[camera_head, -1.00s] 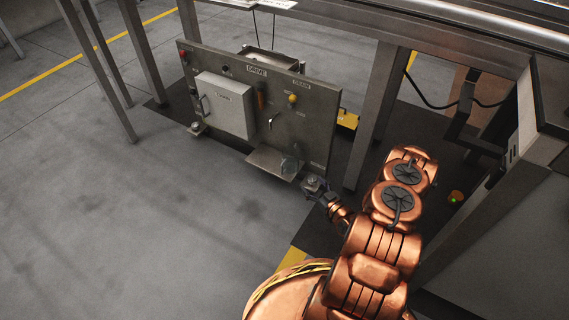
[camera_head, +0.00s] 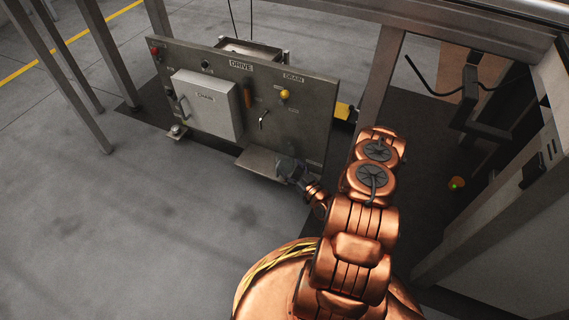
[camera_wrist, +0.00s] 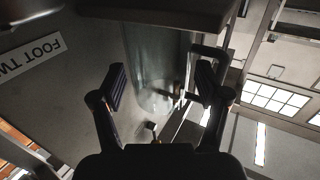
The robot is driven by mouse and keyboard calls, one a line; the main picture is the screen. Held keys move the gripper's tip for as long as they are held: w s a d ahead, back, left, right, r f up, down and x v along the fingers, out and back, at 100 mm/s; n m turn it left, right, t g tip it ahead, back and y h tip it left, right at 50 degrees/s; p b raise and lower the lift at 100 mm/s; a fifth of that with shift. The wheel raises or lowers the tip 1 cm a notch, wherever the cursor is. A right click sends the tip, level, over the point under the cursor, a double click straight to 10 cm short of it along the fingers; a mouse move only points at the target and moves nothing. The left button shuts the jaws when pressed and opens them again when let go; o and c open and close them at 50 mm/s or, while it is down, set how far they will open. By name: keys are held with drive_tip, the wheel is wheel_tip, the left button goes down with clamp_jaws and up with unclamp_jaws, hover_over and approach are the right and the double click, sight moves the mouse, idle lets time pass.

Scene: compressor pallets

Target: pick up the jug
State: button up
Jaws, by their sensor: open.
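The jug (camera_wrist: 152,62) is clear and glassy. In the wrist view, it stands between the two fingers of my gripper (camera_wrist: 161,82), with space visible on both sides. A handle-like loop (camera_wrist: 208,53) shows close to the right finger. My gripper is open and not closed on the jug. In the head view, my gripper (camera_head: 289,170) is at the small metal shelf (camera_head: 257,163) on the front of the control panel. There the jug is mostly hidden by the gripper and hard to make out.
The control panel (camera_head: 318,125) rises right behind the shelf, with a grey box (camera_head: 205,105), a yellow knob (camera_head: 285,94) and a lever (camera_head: 264,119). A steel frame post (camera_head: 381,80) stands to its right. The floor (camera_head: 110,220) at left is clear.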

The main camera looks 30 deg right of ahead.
sight(290, 167)
drive_tip(key=w+b, duration=0.1)
drive_tip(key=w, duration=0.2)
drive_tip(key=shift+w+a+f, duration=0.1)
drive_tip(key=shift+w+f, duration=0.05)
drive_tip(key=shift+w+b, duration=0.4)
drive_tip(key=shift+w, duration=0.15)
drive_tip(key=c, duration=0.8)
drive_tip(key=shift+r, duration=0.25)
drive_tip(key=shift+c, duration=0.2)
